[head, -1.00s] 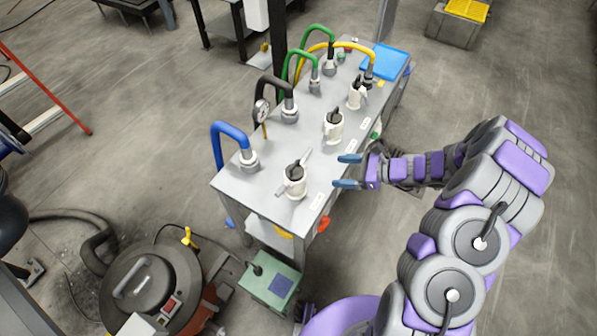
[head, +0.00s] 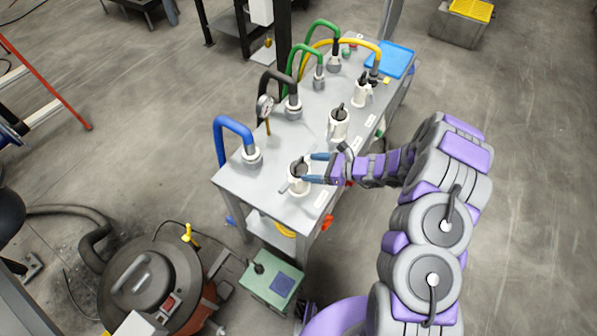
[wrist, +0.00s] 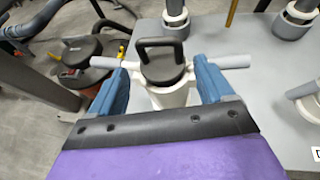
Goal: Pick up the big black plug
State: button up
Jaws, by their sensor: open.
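The nearest black plug (head: 301,168) sits in a white fitting (head: 298,186) with grey side handles, near the front end of the grey table. In the wrist view the plug (wrist: 162,66) shows a round black top and a raised loop handle. My gripper (head: 309,168) is open, and its two blue fingers reach to either side of the plug and fitting. In the wrist view, no grip on the plug shows. Two more black-topped plugs stand in white fittings farther along the table, one in the middle (head: 339,117) and one toward the back (head: 363,82).
The grey table (head: 262,190) carries a blue hose (head: 234,125), a black hose with a gauge (head: 266,106), green hoses and a yellow hose. A blue tray (head: 392,60) lies at its far end. A green box (head: 270,283) and a round drum machine (head: 150,285) stand on the floor.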

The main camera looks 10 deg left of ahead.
aim_at(300, 168)
jog(key=shift+r+b+x, duration=0.15)
jog(key=shift+b+x, duration=0.15)
jog(key=shift+x, duration=1)
jog(key=shift+r+b+x, duration=0.15)
jog(key=shift+b+x, duration=0.15)
jog(key=shift+x, duration=1.05)
jog(key=shift+w+a, duration=0.1)
jog(key=shift+a, duration=0.05)
jog(key=c, duration=0.9)
